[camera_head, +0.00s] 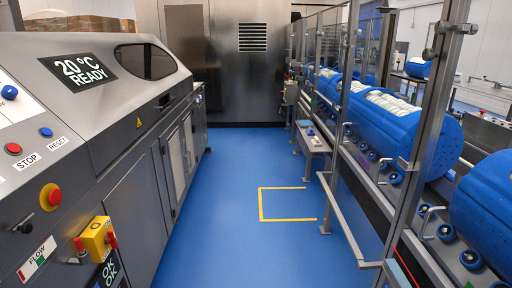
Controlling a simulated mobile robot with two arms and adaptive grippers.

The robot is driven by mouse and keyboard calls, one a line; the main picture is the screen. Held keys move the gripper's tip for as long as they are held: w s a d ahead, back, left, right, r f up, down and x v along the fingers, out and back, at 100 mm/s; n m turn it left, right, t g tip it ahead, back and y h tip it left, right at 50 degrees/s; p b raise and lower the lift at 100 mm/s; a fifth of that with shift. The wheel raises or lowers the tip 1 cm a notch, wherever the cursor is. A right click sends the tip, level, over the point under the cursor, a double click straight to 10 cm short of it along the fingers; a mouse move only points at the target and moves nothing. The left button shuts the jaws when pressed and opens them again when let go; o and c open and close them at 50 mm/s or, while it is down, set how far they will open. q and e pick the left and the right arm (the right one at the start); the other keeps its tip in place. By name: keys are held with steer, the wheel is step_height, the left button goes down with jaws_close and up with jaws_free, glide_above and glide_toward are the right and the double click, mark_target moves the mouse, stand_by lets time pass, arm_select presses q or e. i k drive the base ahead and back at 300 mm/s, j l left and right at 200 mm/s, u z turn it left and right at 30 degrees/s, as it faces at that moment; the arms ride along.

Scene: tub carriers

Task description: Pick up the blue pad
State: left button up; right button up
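I cannot make out a blue pad for certain. A small blue-and-white item (310,132) lies on a low grey bench (309,151) beyond the yellow floor marking, on the right side of the aisle. It is too small to tell whether it is the pad. Neither of my grippers shows in the head view.
A grey machine (120,110) with a "20 °C READY" display lines the left side. Blue tubs (390,128) stand behind metal posts and rails (345,215) on the right. The blue floor (225,200) between is clear, with a yellow bracket marking (261,205).

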mark_target(309, 132)
steer(key=i+j, duration=0.1)
steer(key=i, duration=3.9)
steer(key=l+z, duration=0.05)
steer(key=l, duration=0.05)
